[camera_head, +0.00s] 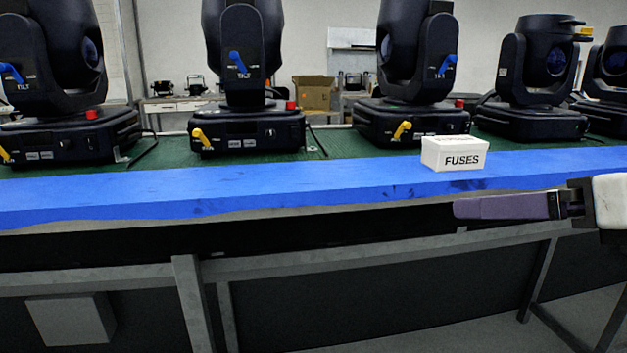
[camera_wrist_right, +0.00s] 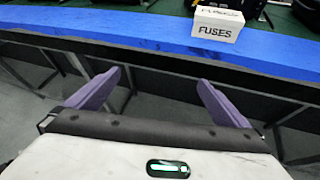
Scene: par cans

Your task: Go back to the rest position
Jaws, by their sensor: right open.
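My right gripper (camera_head: 458,209) comes in from the right in the head view, in front of and below the blue table edge. In the right wrist view my right gripper (camera_wrist_right: 160,84) shows two purple fingers spread apart with nothing between them. A white box marked FUSES (camera_head: 455,154) stands on the blue front strip, above and apart from the gripper. The box also shows in the right wrist view (camera_wrist_right: 217,25), beyond the fingers. My left gripper is in neither view.
The table has a blue front edge (camera_head: 300,183) and a green top (camera_head: 330,143). Several black moving-head lamps, one of them in the middle (camera_head: 243,100), stand in a row on it. Grey metal legs (camera_head: 192,300) are below. A cardboard box (camera_head: 314,92) is far behind.

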